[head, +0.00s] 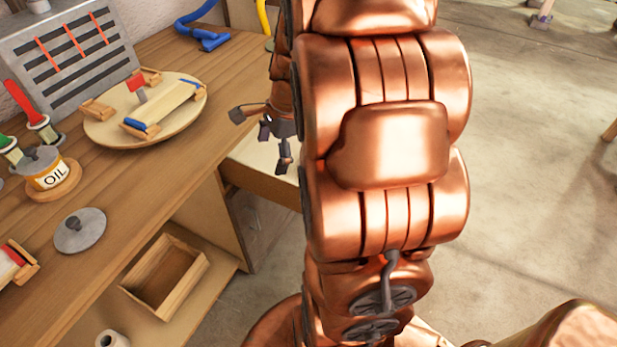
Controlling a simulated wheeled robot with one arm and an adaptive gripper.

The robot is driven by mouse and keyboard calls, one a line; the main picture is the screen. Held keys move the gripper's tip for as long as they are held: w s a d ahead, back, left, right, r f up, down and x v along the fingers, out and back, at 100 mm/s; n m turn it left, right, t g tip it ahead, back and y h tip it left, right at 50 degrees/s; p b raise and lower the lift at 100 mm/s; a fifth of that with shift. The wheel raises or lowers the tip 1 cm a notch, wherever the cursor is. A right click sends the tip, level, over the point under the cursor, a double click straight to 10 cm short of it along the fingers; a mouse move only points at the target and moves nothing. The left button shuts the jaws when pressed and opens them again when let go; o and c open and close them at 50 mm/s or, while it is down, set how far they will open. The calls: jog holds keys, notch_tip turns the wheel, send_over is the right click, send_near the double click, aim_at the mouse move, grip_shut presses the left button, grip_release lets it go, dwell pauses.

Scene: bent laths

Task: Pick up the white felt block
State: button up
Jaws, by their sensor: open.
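I cannot make out a white felt block in the head view; my copper arm covers much of the middle. My gripper (262,138) is open, with its dark fingers spread apart. It shows at the right edge of the workbench, above an open drawer (270,185) with a pale inside. Nothing shows between its fingers. Part of the drawer is hidden behind my arm.
The wooden workbench (160,195) holds a round board (105,135) with a clamped pale lath, an oil can (48,172) and a grey round lid (80,230). A wooden tray (165,275) sits on the lower shelf. Concrete floor at right is mostly clear.

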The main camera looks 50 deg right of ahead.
jog(key=d+f+m+b, duration=0.2)
jog(key=d+f+m, duration=0.1)
jog(key=d, duration=0.2)
jog(key=w+d+f+m+t+b, duration=0.1)
jog(key=d+f+m+b, duration=0.1)
jog(key=d+f+m, duration=0.2)
jog(key=d+f+m+t+h+b, duration=0.1)
jog(key=d+f+m+b, duration=0.1)
jog(key=d, duration=0.6)
jog(key=shift+w+f+m, duration=0.25)
jog(key=shift+f+m, duration=0.55)
jog(key=shift+f, duration=0.15)
jog(key=shift+x, duration=3.7)
jog(key=shift+w+a+r, duration=0.1)
jog(key=shift+c, duration=0.2)
jog(key=c, duration=1)
